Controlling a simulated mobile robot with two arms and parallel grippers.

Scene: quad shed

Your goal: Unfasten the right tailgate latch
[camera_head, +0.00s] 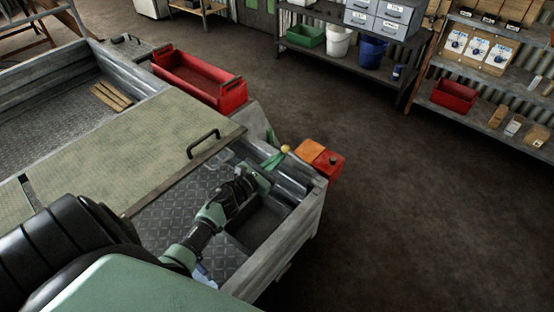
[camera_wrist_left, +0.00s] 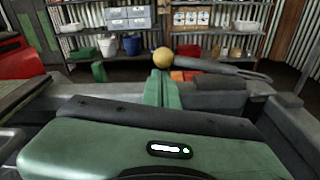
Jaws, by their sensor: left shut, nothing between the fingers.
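My left gripper (camera_head: 272,162) reaches over the open end of the grey cargo bed, its green fingers together and empty. In the left wrist view the fingers (camera_wrist_left: 160,86) point up toward a yellow ball knob (camera_wrist_left: 162,57). The knob (camera_head: 285,149) shows just beyond the fingertips in the head view; I cannot tell whether they touch it. A dark lever (camera_wrist_left: 215,67) runs right from the knob in the wrist view and looks like the latch handle. The tailgate (camera_head: 290,235) appears upright along the right end of the bed. My right gripper is out of view.
Orange (camera_head: 309,150) and red (camera_head: 330,166) blocks sit outside the bed corner. A cover with a black handle (camera_head: 203,143) lies over part of the bed. A red tray (camera_head: 238,95) is behind. Shelves line the back; the floor at right is clear.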

